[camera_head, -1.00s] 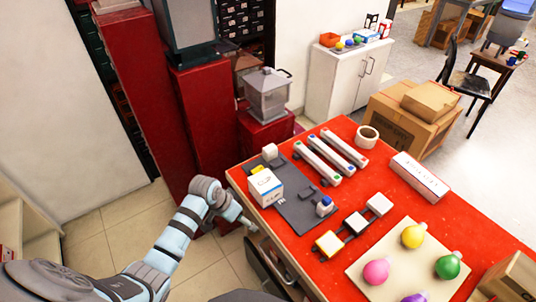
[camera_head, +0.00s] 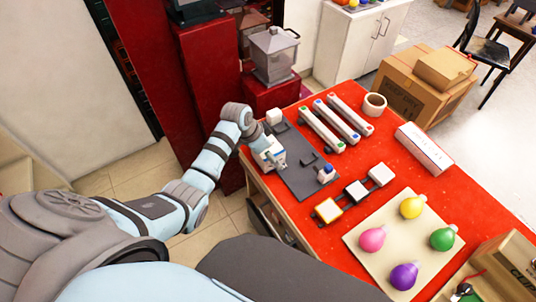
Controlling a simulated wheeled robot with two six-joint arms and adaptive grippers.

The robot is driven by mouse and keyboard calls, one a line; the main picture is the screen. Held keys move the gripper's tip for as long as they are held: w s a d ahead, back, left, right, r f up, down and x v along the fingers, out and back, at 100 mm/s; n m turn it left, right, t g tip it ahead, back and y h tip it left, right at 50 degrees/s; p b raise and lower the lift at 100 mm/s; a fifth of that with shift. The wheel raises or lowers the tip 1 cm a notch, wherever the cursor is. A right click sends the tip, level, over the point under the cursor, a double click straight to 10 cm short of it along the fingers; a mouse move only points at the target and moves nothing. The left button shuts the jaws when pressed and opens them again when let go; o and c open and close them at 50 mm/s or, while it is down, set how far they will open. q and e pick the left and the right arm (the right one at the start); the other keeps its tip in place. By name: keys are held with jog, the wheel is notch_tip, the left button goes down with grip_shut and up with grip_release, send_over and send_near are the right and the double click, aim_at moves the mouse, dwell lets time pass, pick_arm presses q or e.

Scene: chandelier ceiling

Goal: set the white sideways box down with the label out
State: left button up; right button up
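A white cube-shaped box (camera_head: 263,147) with blue along its lower part stands near the left edge of the red table. Its printed face is mostly covered by my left gripper (camera_head: 276,161). My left arm comes in from the left and reaches over the table edge to this box. The gripper is at the box; the fingers are too small to tell whether they grip it. My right gripper is not in view.
A dark grey mat (camera_head: 312,180) lies beside the box. Light tube fixtures (camera_head: 322,129), a tape roll (camera_head: 374,104), a long white box (camera_head: 423,149) and a board with coloured bulbs (camera_head: 377,266) occupy the red table (camera_head: 475,205). Cardboard boxes (camera_head: 412,98) stand behind it.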

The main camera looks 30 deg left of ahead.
pick_arm(q)
jog(key=shift+d, duration=0.1)
jog(key=shift+c, duration=1.1)
jog(key=c, duration=1.2)
